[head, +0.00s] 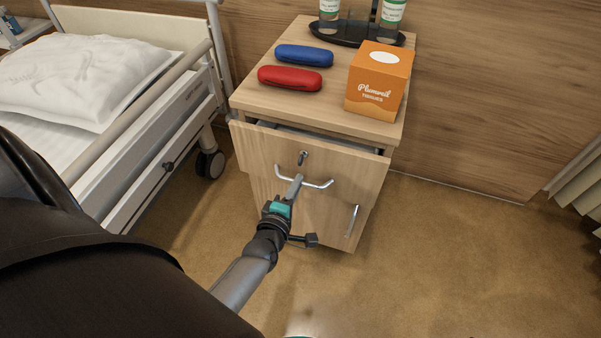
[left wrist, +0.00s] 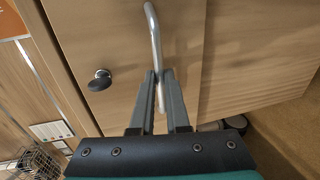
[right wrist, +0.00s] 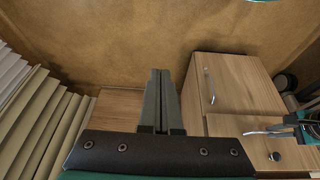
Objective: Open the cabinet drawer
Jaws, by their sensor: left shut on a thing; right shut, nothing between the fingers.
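The wooden bedside cabinet (head: 225,100) stands centre in the head view. Its top drawer (head: 255,150) is partly open; a narrow dark gap shows behind the upper edge of its front. My left gripper (head: 295,186) is shut on the drawer's metal bar handle (head: 318,185). In the left wrist view the fingers (left wrist: 159,88) close around the handle bar (left wrist: 154,40). My right gripper (right wrist: 158,80) is shut and empty, apart from the cabinet, whose side by the lower door (right wrist: 240,85) shows in the right wrist view.
A lock with a key (head: 303,157) sits above the handle. A red case (head: 290,78), a blue case (head: 304,55), an orange tissue box (head: 379,80) and a black tray (head: 352,40) with bottles are on top. A bed (head: 150,150) stands left. Floor in front is clear.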

